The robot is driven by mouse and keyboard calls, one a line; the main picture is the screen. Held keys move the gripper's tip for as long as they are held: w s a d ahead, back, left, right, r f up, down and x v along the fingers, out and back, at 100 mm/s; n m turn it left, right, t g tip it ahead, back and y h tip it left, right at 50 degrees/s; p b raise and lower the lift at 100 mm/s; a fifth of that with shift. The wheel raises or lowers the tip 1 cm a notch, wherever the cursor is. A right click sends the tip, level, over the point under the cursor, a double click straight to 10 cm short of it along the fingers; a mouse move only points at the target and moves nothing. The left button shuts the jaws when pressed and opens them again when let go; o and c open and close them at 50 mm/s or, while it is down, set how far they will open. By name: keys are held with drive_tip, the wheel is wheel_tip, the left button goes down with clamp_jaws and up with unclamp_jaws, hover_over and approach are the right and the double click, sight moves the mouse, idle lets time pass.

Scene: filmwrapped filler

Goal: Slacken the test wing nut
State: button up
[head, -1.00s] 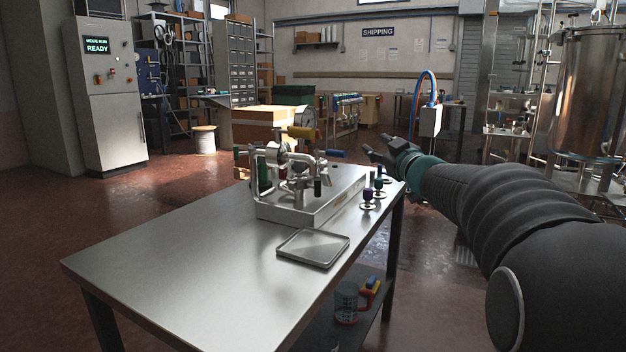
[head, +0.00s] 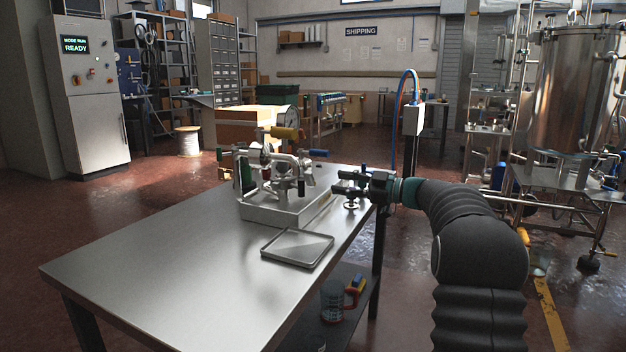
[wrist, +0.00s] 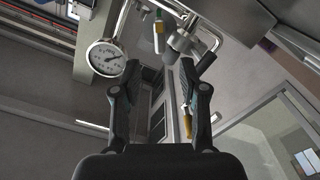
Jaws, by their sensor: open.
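A metal pipe fixture on a steel base (head: 262,213) stands at the far end of the steel table (head: 150,262). It has a yellow handle (head: 284,133), a blue handle (head: 318,153) and a green grip (head: 246,172). I cannot make out the test wing nut for certain among its small fittings. My gripper (head: 337,183) is open and empty, just right of the fixture and apart from its pipes. In the wrist view its fingers (wrist: 157,72) spread below part of the pipework (wrist: 183,38), with a dial gauge (wrist: 105,57) at left.
A shallow metal tray (head: 297,262) lies in front of the fixture. A small round fitting (head: 351,205) stands below my gripper, partly hidden by it. A mesh cup (head: 332,303) sits on the lower shelf. The near left tabletop is clear.

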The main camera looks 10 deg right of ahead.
sight(313, 178)
drive_tip(key=x, duration=0.9)
clamp_jaws()
